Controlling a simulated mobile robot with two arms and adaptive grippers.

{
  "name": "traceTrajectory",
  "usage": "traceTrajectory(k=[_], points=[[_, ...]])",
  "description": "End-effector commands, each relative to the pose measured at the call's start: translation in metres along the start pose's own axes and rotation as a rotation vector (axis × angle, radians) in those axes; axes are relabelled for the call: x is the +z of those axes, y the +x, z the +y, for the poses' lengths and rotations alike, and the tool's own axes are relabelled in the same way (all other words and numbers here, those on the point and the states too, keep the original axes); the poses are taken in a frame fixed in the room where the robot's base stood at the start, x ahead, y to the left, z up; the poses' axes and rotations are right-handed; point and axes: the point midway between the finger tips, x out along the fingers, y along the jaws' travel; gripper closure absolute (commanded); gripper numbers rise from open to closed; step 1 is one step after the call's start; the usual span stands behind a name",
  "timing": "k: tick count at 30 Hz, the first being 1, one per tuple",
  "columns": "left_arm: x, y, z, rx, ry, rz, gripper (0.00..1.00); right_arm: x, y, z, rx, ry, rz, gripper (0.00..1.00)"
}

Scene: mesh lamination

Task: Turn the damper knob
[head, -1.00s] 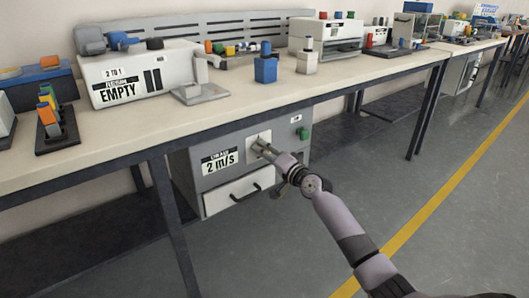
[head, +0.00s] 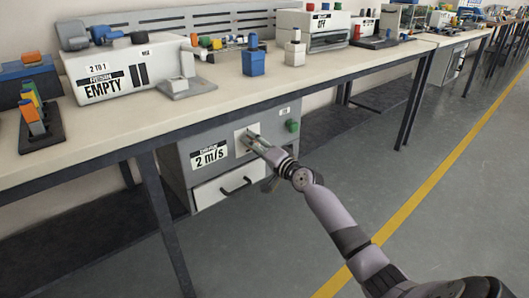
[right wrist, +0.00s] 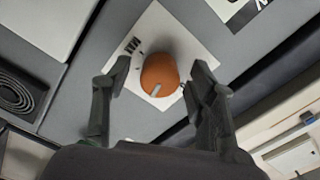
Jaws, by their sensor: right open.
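The damper knob is a round orange knob (right wrist: 160,76) with a pale pointer mark, on a white plate (right wrist: 152,32) with small dark markings. In the right wrist view it lies between my two open fingers, with a gap on each side. In the head view my right gripper (head: 250,138) reaches to the white plate on the grey cabinet (head: 222,176) under the bench and hides the knob. The cabinet's label (head: 209,155) reads 2 m/s. My right gripper (right wrist: 155,88) is open and empty around the knob. My left gripper is not in view.
A green button (head: 292,126) sits right of the plate on the cabinet front. A white drawer (head: 222,187) with a black handle is below. The bench top (head: 200,107) overhangs the cabinet. The floor (head: 300,215) to the right is clear.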

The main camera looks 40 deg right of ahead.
Motion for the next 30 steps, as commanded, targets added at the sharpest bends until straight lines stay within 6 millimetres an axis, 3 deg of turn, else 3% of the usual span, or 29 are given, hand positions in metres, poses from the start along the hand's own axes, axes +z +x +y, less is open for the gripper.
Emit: traceTrajectory(k=[15, 21, 30], points=[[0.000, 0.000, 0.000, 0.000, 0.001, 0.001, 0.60, 0.000, -0.096, 0.001, 0.003, -0.002, 0.000, 0.47], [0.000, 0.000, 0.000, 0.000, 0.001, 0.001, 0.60, -0.001, -0.112, 0.000, 0.001, 0.000, 0.001, 0.47], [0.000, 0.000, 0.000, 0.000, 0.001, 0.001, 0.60, -0.001, -0.113, 0.000, 0.000, 0.000, 0.001, 0.47]])
